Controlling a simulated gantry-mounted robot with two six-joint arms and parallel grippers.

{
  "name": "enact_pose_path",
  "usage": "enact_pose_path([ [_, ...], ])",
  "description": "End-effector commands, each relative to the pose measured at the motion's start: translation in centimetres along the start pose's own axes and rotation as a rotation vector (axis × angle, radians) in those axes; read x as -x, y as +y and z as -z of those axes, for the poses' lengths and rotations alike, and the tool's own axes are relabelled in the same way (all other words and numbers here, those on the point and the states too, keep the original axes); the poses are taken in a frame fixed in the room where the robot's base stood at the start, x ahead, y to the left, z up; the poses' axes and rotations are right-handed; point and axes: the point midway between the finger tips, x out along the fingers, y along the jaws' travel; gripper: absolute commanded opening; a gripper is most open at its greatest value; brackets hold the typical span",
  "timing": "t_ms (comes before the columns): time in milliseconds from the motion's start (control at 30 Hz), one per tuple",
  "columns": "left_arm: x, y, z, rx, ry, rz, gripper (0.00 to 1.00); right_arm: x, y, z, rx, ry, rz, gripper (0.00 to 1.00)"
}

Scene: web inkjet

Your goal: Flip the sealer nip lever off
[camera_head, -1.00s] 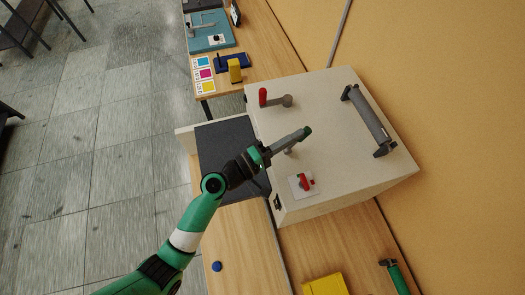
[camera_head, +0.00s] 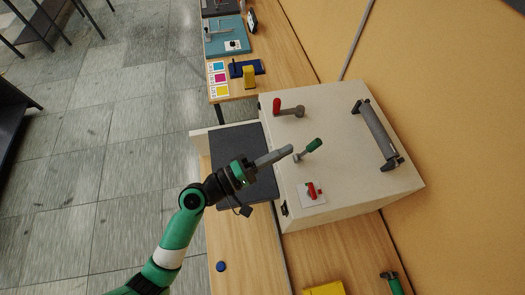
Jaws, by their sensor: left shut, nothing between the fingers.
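A pale machine box (camera_head: 350,150) carries two levers on its top. One lever has a red handle (camera_head: 277,105) and a grey arm ending at a round hub. The other has a green handle (camera_head: 314,145) on a short grey stem, tilted toward the upper right. I cannot tell from labels which is the sealer nip lever. My left gripper (camera_head: 288,150) is shut and empty, its tips just left of the green handle with a small gap between. My right gripper is not in view.
A red switch (camera_head: 312,190) on a white plate and a dark roller bar (camera_head: 376,135) also sit on the box. A dark pad (camera_head: 245,145) lies left of it. A yellow block (camera_head: 324,289) and a green-handled tool (camera_head: 391,284) lie at the bottom.

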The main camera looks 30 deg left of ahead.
Motion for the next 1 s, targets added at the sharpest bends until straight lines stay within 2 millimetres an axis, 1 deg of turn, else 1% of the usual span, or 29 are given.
enact_pose_path([
  [33,1.0,0.7,0.0,-0.001,0.004,-0.001,0.0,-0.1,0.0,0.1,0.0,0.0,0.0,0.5],
  [100,2.2,1.5,0.0,-0.001,0.003,-0.001,0.0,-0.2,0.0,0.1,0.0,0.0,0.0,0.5],
  [200,3.4,2.3,-0.1,-0.001,0.003,0.0,0.0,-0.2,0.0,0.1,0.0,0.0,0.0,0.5],
  [300,4.1,2.7,-0.2,0.001,0.002,0.001,0.0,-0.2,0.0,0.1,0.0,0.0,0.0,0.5],
  [433,4.3,3.0,-0.2,0.001,0.001,0.001,0.0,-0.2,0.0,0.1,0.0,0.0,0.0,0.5],
  [933,4.3,3.0,-0.3,0.001,-0.002,0.001,0.0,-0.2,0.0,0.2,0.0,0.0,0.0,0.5],
  [967,4.2,3.1,-0.5,0.001,-0.007,0.0,0.0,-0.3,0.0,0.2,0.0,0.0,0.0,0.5],
  [1000,3.8,3.7,-0.7,-0.006,-0.016,-0.009,0.0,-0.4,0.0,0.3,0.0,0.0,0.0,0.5],
])
